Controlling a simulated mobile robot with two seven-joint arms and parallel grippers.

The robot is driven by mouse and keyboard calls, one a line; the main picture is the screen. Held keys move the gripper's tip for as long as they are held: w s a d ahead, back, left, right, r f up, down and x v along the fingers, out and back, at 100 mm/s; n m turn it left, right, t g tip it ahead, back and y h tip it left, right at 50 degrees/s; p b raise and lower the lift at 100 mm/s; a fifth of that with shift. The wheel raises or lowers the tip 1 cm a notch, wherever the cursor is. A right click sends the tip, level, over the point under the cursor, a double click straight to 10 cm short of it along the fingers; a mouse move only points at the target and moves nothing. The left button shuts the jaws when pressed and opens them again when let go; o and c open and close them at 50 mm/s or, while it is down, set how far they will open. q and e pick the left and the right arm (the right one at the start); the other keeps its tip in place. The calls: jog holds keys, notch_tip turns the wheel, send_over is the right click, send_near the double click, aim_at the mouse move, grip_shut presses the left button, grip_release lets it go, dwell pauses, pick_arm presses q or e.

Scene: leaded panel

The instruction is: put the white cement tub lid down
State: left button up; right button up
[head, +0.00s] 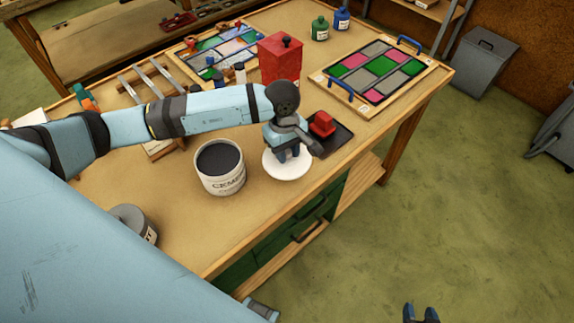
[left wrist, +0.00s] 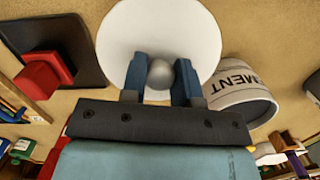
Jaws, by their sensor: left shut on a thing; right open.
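The white cement tub lid (head: 287,166) is a round disc just right of the open cement tub (head: 221,168), at the front part of the bench. My left gripper (head: 286,150) is above the lid. In the left wrist view, its two blue fingers (left wrist: 161,80) are shut on the grey knob (left wrist: 161,73) of the lid (left wrist: 194,30). I cannot tell whether the lid touches the bench top. The tub (left wrist: 238,92) stands upright, filled with dark grey cement. My right gripper (head: 421,313) is open and empty, low at the bottom edge of the head view, away from the bench.
A grey tin (head: 134,222) is at the front left. Bare bench shows in front of the tub.

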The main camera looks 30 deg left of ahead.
aim_at(287, 169)
pick_arm(q)
notch_tip(287, 169, down, 7)
jog(key=shift+f+p, duration=0.1)
jog(key=shift+p, duration=0.35)
jog(key=shift+f, duration=0.25)
jog(key=shift+f+b, duration=0.2)
jog(key=shift+b, duration=0.15)
jog(key=o, duration=0.9)
jog(key=shift+r, duration=0.1)
jog(key=shift+r, duration=0.1)
